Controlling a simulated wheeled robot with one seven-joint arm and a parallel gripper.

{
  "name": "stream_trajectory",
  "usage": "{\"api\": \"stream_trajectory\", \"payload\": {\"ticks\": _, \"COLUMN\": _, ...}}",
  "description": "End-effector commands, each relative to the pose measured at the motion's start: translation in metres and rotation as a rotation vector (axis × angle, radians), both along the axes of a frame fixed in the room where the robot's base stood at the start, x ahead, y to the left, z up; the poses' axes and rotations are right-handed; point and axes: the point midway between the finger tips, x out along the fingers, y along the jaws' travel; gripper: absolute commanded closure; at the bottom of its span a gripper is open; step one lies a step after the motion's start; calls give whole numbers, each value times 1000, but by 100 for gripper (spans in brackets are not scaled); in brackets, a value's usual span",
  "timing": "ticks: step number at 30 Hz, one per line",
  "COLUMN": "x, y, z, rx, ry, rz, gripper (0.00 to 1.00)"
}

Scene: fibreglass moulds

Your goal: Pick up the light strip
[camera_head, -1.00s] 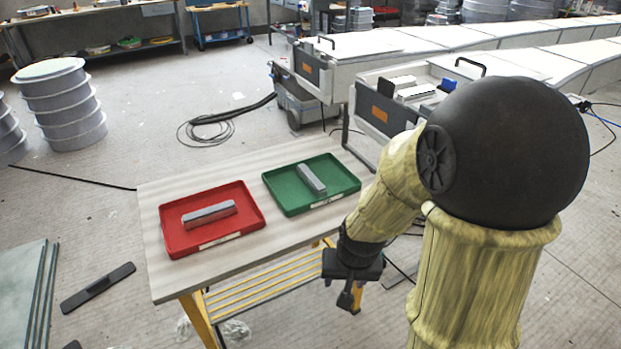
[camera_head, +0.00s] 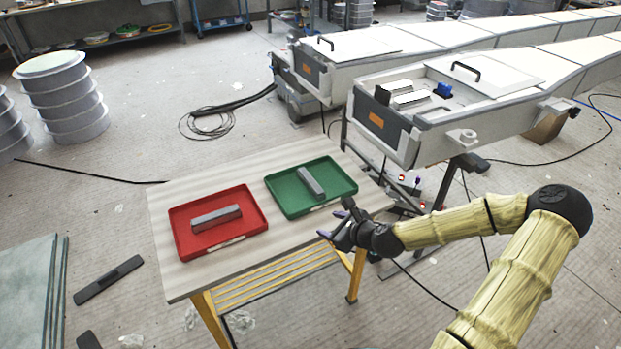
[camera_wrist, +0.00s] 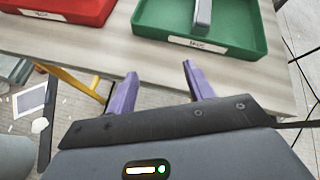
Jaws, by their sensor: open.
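A grey bar-shaped strip (camera_head: 311,182) lies in the green tray (camera_head: 343,186); its near end shows in the wrist view (camera_wrist: 203,14). A similar grey strip (camera_head: 216,217) lies in the red tray (camera_head: 256,211). Both trays carry a white front label, too small to read, so I cannot tell which strip is the light one. My gripper (camera_head: 336,220) is open and empty at the table's right front edge, in front of the green tray. In the wrist view its two purple fingers (camera_wrist: 160,72) point toward the table, apart from both trays.
The trays stand on a pale wooden table (camera_head: 180,277) with yellow legs. Long white moulds (camera_head: 440,120) stand behind it to the right. A cable coil (camera_head: 207,124) lies on the floor behind the table. Bare tabletop lies in front of the trays.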

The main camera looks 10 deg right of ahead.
Motion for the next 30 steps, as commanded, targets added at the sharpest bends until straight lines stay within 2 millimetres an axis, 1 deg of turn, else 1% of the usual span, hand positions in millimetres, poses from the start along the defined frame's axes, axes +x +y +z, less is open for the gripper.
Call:
{"api": "stream_trajectory", "payload": {"ticks": 1, "x": 8, "y": -14, "z": 15, "rx": 91, "ry": -10, "rz": -93, "gripper": 47}}
{"api": "stream_trajectory", "payload": {"ticks": 3, "x": 17, "y": -30, "z": 28, "rx": 193, "ry": -27, "rz": -196, "gripper": 47}}
{"api": "stream_trajectory", "payload": {"ticks": 6, "x": 24, "y": -45, "z": 39, "rx": 284, "ry": -42, "rz": -288, "gripper": 47}}
{"api": "stream_trajectory", "payload": {"ticks": 9, "x": 26, "y": -51, "z": 43, "rx": 315, "ry": -48, "rz": -318, "gripper": 47}}
{"api": "stream_trajectory", "payload": {"ticks": 17, "x": 26, "y": -50, "z": 42, "rx": 313, "ry": -48, "rz": -315, "gripper": 47}}
{"api": "stream_trajectory", "payload": {"ticks": 20, "x": 30, "y": -48, "z": 40, "rx": 312, "ry": -47, "rz": -313, "gripper": 47}}
{"api": "stream_trajectory", "payload": {"ticks": 23, "x": 40, "y": -45, "z": 35, "rx": 312, "ry": -47, "rz": -313, "gripper": 47}}
{"api": "stream_trajectory", "payload": {"ticks": 30, "x": 77, "y": -32, "z": 19, "rx": 310, "ry": -47, "rz": -311, "gripper": 47}}
